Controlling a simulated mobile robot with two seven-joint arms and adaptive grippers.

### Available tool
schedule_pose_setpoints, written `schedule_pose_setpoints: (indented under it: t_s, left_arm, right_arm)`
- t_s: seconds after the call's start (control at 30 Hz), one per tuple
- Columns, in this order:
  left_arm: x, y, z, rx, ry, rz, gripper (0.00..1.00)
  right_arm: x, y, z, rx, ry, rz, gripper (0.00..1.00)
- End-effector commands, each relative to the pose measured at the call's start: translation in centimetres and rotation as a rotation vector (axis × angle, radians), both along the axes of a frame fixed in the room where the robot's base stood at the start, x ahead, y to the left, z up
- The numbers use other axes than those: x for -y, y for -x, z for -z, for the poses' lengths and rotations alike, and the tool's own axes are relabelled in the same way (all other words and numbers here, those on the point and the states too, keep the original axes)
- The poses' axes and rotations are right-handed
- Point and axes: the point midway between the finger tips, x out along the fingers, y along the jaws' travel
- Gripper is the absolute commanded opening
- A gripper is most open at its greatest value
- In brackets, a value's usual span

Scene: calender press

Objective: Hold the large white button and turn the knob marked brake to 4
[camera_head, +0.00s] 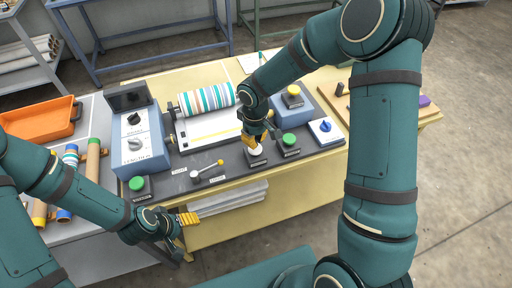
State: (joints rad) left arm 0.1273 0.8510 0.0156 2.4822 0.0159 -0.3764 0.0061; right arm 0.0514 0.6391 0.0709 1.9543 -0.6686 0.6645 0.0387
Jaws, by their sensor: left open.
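The large white button (257,151) sits on a dark base on the machine's front deck. My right gripper (256,142) points down at it from above and partly hides it; I cannot tell whether its yellow fingertips touch it or are spread. A blue knob (326,126) on a white plate is at the deck's right end. The blue panel on the left has an upper dial (133,118) and a lower dial (134,144). The brake label is too small to read, so I cannot tell which is the brake knob. My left gripper (187,231) is open and empty, in front of the table.
Green buttons stand at the deck's left (137,184) and right (290,140). A yellow button (293,90) is on a blue box behind. A striped roll (208,98) and an orange tray (40,120) are also there.

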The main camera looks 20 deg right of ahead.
Motion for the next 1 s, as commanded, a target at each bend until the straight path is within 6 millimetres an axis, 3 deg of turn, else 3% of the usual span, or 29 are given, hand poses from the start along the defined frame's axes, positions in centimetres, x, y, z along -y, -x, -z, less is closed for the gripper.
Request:
schedule_pose_setpoints:
  t_s: [1.0]
  left_arm:
    - [0.0,0.0,2.9,0.0,0.0,0.0,0.7]
  right_arm:
    - [0.0,0.0,3.4,-0.001,0.0,0.0,0.0]
